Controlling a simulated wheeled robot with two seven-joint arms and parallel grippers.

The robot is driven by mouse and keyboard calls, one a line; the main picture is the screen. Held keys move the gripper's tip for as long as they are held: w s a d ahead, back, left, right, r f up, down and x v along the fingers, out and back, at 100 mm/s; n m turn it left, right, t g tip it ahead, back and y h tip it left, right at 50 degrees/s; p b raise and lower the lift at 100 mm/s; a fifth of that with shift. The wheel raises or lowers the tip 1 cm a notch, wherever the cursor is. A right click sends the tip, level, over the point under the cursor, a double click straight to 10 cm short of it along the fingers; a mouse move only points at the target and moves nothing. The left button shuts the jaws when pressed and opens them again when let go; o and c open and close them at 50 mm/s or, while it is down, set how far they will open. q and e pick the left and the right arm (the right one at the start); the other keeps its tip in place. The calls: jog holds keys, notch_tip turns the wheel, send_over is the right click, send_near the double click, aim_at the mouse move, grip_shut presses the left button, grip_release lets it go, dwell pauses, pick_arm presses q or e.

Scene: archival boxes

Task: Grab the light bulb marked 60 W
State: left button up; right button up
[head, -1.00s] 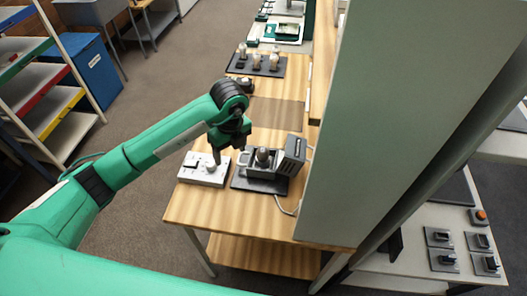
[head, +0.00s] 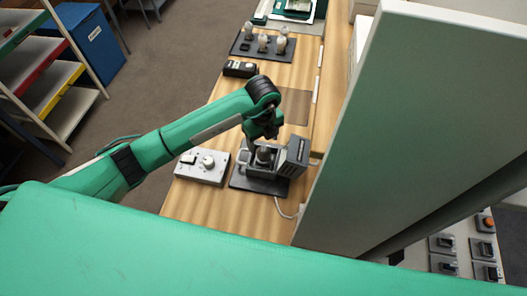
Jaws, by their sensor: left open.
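My left gripper (head: 262,147) points down, open, over a dark tester-like device (head: 258,184) on the wooden table. A small rounded part (head: 264,156) sits in the device, close to the fingertips; I cannot tell whether it is a bulb or whether they touch it. Several light bulbs stand upright in a black tray farther back: a left one (head: 249,31), a middle one (head: 263,42) and a right one (head: 281,45). No 60 W marking is readable. My right gripper is out of view.
A white control box with a knob (head: 203,167) lies left of the device. A black box (head: 240,68) sits near the bulb tray (head: 242,47). A tall grey-green panel (head: 385,130) blocks the right side. The table front (head: 225,216) is clear.

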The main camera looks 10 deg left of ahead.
aim_at(263, 149)
pick_arm(q)
jog(key=shift+f, duration=0.55)
jog(key=shift+w+f, duration=0.15)
jog(key=shift+f, duration=0.15)
jog(key=shift+s+f+p, duration=0.3)
jog(key=shift+f+p, duration=0.6)
jog(key=shift+p, duration=0.15)
notch_tip(263, 149, down, 2)
jog(key=shift+s+d+f+p, duration=0.1)
jog(key=shift+f+p, duration=0.05)
jog(key=shift+p, duration=0.35)
jog(key=shift+f, duration=0.6)
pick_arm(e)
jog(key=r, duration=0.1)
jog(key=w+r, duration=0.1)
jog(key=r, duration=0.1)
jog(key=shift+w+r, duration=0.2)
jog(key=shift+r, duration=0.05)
pick_arm(q)
jog(key=c, duration=1.1)
jog(key=shift+o, duration=0.2)
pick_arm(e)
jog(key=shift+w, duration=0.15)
